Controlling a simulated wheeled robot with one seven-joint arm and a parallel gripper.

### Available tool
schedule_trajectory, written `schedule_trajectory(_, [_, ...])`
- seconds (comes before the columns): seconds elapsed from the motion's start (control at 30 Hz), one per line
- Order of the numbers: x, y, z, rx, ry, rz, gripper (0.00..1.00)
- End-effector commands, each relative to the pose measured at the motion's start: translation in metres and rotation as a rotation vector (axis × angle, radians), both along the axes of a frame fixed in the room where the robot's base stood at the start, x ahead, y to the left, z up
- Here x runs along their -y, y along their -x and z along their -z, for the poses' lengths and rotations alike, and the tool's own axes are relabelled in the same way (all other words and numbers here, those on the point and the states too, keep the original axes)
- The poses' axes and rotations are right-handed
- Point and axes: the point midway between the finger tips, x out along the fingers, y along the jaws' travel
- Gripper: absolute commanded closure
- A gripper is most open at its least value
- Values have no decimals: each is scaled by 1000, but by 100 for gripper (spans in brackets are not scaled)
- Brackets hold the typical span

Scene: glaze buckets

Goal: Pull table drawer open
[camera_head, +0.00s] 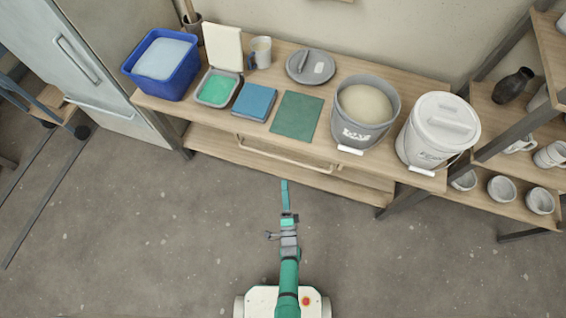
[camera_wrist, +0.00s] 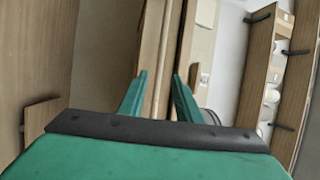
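The table drawer (camera_head: 262,141) is in the front of the wooden table and looks closed. Its long light handle (camera_head: 290,160) runs along the front edge. My gripper (camera_head: 284,183) is in front of the handle, a little to the near side of it in the head view. In the wrist view my gripper (camera_wrist: 160,76) is open, with two green fingers apart. A pale upright bar, which looks like the handle (camera_wrist: 164,60), shows between and beyond the fingertips. I cannot tell whether the fingers reach around it.
On the table (camera_head: 225,130) stand a blue bin (camera_head: 180,85), an open grey bucket (camera_head: 350,130), a lidded white bucket (camera_head: 415,155), flat boards and a mug (camera_head: 262,50). A shelf unit (camera_head: 515,205) with bowls is at right. The floor (camera_head: 150,230) before the table is clear.

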Motion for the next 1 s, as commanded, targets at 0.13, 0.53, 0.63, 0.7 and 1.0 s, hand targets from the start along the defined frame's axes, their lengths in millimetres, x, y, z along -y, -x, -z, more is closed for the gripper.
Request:
schedule_trajectory(0.13, [-1, -15, -3, 3, -5, -1, 69])
schedule_trajectory(0.53, [-6, -81, -16, 2, -2, 0, 69])
schedule_trajectory(0.63, [-7, -92, -17, 2, -2, 0, 69])
schedule_trajectory(0.7, [-8, -98, -19, 2, -2, 0, 69])
schedule_trajectory(1.0, [-9, -104, -19, 0, -2, 0, 69])
